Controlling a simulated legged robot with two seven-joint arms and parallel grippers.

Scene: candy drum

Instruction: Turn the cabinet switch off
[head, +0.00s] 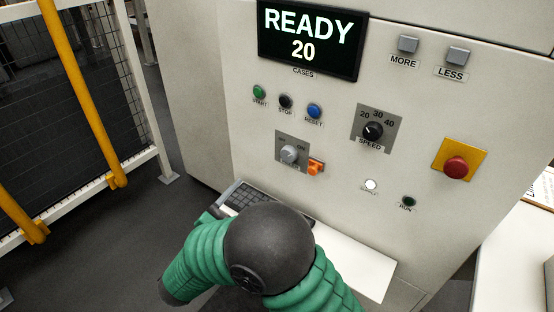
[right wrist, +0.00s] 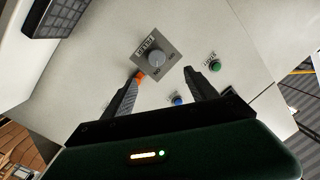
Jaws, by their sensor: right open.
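The cabinet switch is a round grey knob (head: 289,154) on a grey square plate with OFF and ON marks. It also shows in the right wrist view (right wrist: 157,58). Which mark the knob points to is too small to tell. An orange part (head: 316,168) sits at the plate's lower right. My right gripper (right wrist: 162,74) is open and empty, its two fingers pointing toward the switch plate. The knob lies just beyond the fingertips, roughly between them; I see no contact. In the head view my right arm's green sleeve and dark joint show, but the fingers are hidden. My left gripper is not in view.
Above the switch are green START (head: 259,91), black STOP (head: 286,101) and blue RESET (head: 314,111) buttons. A speed dial (head: 373,131) and red emergency button (head: 455,167) lie to the right. A keyboard (head: 239,196) on a shelf (head: 352,265) is below. A fence (head: 125,85) stands left.

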